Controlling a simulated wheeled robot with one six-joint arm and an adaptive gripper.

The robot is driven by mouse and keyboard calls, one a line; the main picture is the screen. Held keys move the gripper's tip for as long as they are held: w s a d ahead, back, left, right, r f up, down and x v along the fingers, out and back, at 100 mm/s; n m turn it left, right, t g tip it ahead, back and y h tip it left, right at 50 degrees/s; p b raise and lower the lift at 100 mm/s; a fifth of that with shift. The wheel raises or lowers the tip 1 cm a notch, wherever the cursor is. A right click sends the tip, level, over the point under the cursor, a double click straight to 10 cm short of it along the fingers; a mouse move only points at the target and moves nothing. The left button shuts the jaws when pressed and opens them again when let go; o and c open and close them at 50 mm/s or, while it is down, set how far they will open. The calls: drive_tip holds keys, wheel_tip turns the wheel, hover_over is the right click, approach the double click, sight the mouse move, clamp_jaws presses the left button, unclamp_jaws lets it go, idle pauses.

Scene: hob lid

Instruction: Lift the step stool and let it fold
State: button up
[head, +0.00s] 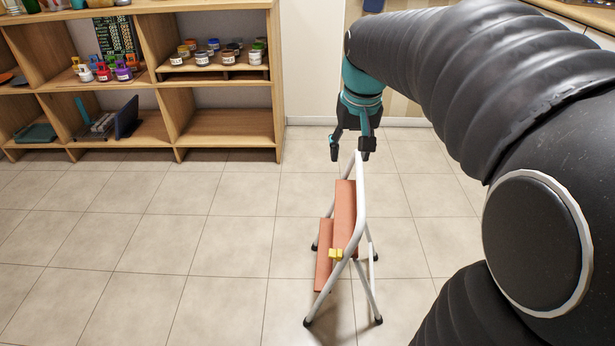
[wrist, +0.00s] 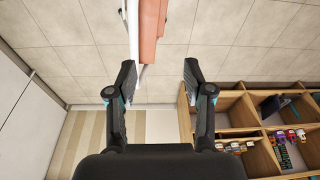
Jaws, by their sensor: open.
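The step stool (head: 345,215) stands unfolded on the tiled floor, with a white tube frame, orange-red steps, dark feet and a yellow piece (head: 335,253) at its side. Its legs are spread. My gripper (head: 349,152) is above the stool, at the top of its white frame. In the wrist view my gripper (wrist: 159,75) is open. The stool's frame and red step (wrist: 149,45) show ahead of the fingers, closer to the left finger. I cannot tell whether a finger touches the frame. The stool's far legs are partly hidden.
A wooden shelf unit (head: 226,125) with jars and small items stands at the back left. It also shows at the right of the wrist view (wrist: 236,112). A pale wall is behind the stool. Tiled floor (head: 130,240) left of the stool is clear.

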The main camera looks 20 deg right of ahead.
drive_tip(key=m+g, duration=0.2)
approach(360, 176)
drive_tip(key=shift+y, duration=0.3)
wheel_tip(360, 176, down, 11)
drive_tip(key=shift+d+f+b, duration=0.1)
drive_tip(key=shift+b, duration=0.65)
drive_tip(key=shift+c, duration=0.3)
clamp_jaws()
drive_tip(key=shift+r, duration=0.25)
